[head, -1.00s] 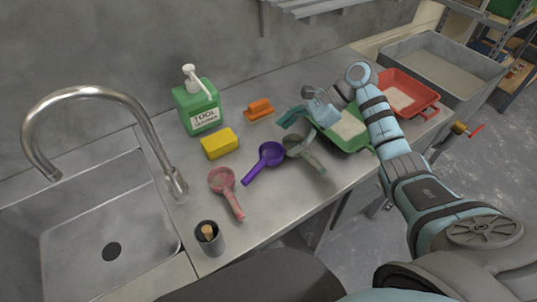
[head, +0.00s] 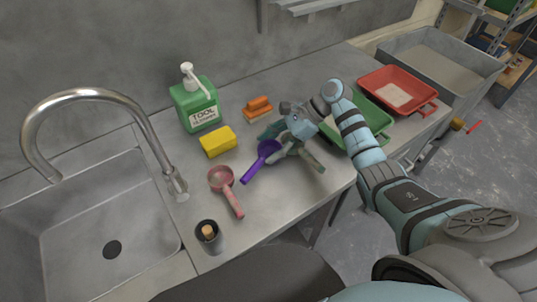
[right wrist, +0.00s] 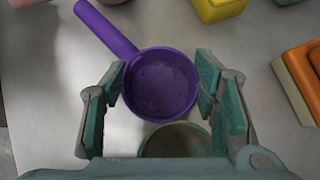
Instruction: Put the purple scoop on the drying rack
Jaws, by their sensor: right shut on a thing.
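The purple scoop (head: 252,172) lies on the steel counter, its handle pointing down-left and its bowl partly hidden by my gripper. In the right wrist view the purple scoop (right wrist: 160,84) has its bowl between the two teal fingers. My right gripper (head: 275,140) is shut on this bowl; it also shows in the right wrist view (right wrist: 164,92). My left gripper is not in view. A slatted metal rack (head: 310,6), which looks like the drying rack, is fixed to the wall at the top, partly cut off.
A grey-green scoop (head: 313,161) lies close to the purple one, partly under my gripper. Green (head: 372,112) and red (head: 398,90) tubs are right; the sink (head: 85,215) is left.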

